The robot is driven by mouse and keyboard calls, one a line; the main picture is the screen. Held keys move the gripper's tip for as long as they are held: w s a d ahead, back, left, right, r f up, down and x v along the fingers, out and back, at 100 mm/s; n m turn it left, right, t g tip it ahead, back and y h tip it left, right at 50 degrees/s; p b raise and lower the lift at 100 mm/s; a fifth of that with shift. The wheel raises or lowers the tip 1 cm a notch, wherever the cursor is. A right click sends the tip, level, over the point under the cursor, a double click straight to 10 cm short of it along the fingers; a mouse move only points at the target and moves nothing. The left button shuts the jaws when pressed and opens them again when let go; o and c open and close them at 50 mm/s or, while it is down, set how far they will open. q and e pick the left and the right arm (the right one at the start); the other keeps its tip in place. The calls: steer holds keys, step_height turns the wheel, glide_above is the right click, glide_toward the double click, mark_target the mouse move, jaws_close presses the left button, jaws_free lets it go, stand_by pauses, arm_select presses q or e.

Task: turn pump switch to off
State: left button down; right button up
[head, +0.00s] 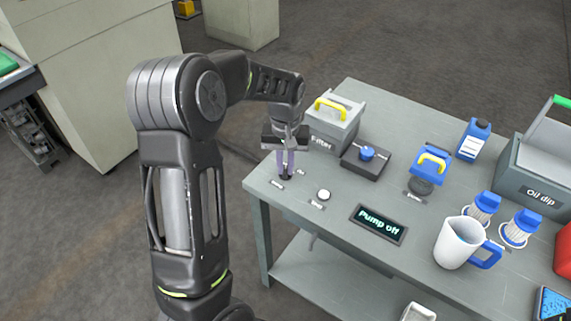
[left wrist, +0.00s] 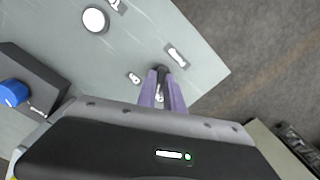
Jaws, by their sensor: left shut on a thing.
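My left gripper (head: 286,176) points down at the near left corner of the grey table, with its purple fingers shut on the small dark pump switch (head: 285,177). In the left wrist view the fingers (left wrist: 162,92) close around the switch (left wrist: 162,70), and small white labels lie on either side of it. The fingers hide part of the switch, so its exact position is hard to tell. A display (head: 379,225) on the table reads "Pump off". My right gripper is not in view.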

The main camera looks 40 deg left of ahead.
mark_target(285, 169)
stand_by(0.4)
arm_select(q)
steer(key=c, duration=1.5)
jaws_free()
steer(key=shift+o, duration=0.2)
step_height(285, 169, up, 8)
steer(key=shift+f, duration=0.1)
